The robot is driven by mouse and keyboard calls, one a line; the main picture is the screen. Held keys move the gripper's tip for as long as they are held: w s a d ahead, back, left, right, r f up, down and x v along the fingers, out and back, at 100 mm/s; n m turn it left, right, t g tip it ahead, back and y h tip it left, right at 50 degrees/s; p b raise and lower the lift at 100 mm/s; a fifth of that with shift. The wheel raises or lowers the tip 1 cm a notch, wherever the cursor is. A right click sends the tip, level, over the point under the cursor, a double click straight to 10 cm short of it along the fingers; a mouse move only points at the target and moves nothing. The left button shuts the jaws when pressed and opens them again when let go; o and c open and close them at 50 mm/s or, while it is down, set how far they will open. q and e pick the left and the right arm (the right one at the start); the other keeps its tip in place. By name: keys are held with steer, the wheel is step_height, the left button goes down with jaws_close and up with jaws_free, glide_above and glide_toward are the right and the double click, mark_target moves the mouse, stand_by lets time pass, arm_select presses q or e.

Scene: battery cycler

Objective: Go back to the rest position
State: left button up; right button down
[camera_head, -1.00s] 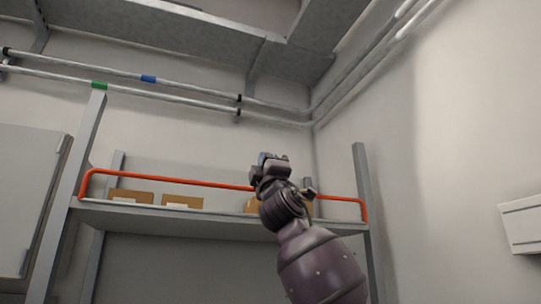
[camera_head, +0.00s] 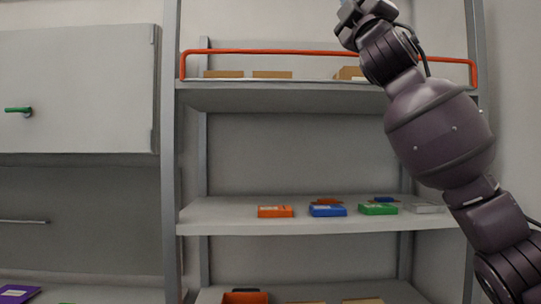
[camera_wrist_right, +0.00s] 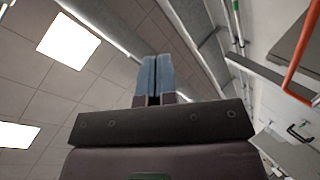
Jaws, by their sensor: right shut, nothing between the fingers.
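My right arm rises from the lower right of the head view, in front of the shelf unit. My left gripper does not show in either view.
The shelf unit (camera_head: 320,100) has an orange rail (camera_head: 300,51) on top and cardboard boxes (camera_head: 272,75) behind it. The middle shelf holds orange (camera_head: 275,212), blue (camera_head: 327,211) and green (camera_head: 378,209) cases. A grey cabinet (camera_head: 75,90) with a green handle (camera_head: 18,110) is at left.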

steer(key=w+f+m+g, duration=0.2)
steer(key=w+f, duration=0.2)
steer(key=f, duration=0.9)
steer(key=w+f+m+g, duration=0.25)
steer(key=w+f, duration=0.25)
steer(key=f, duration=0.8)
step_height(320, 180, down, 27)
steer(key=s+d+m+g+h, duration=0.2)
steer(key=d+m+g+h, duration=0.1)
steer(key=m, duration=0.3)
steer(key=s+d+f+m+g+h, duration=0.1)
steer(key=s+f, duration=0.2)
steer(key=f, duration=0.5)
steer(key=s+d+f+m+g+h, duration=0.1)
steer(key=s+d+f+m, duration=0.15)
steer(key=f, duration=0.55)
steer(key=s+d+f+m+g+h, duration=0.2)
steer(key=s+f+g, duration=0.1)
steer(key=s+f, duration=1.1)
steer(key=s+d+f+m+g+h, duration=0.1)
steer(key=s+d+f+m+g, duration=0.1)
steer(key=s+f, duration=1.2)
steer(key=shift+s+d+f+g+h, duration=0.4)
steer(key=shift+s+d+g, duration=0.35)
steer(key=shift+g, duration=0.4)
